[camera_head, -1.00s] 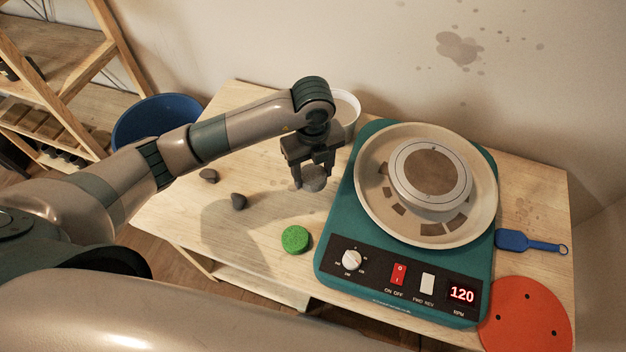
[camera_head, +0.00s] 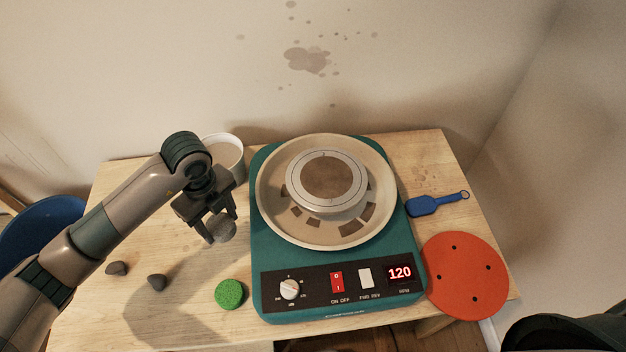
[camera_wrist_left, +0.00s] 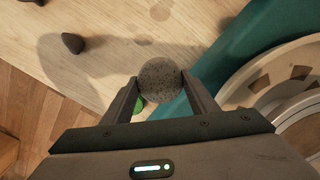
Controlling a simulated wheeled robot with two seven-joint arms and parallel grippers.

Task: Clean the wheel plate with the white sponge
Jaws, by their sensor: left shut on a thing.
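My left gripper (camera_head: 213,231) is shut on a round grey speckled sponge (camera_head: 222,228); no clearly white sponge shows. The sponge also shows between the fingertips in the left wrist view (camera_wrist_left: 160,80). It is held above the table, just left of the teal pottery wheel (camera_head: 262,255). The wheel plate (camera_head: 327,177) is a pale disc with a brown stained middle, inside a beige splash pan (camera_head: 275,215) with several brown patches. The sponge is apart from the plate. My right gripper is not in view; a dark part shows at the lower right of the head view.
A green round sponge (camera_head: 230,294) lies in front of the gripper, with two dark lumps (camera_head: 117,268) (camera_head: 157,282) to its left. A white bucket (camera_head: 225,157) stands behind. A blue tool (camera_head: 436,203) and a red disc (camera_head: 466,276) lie right of the wheel.

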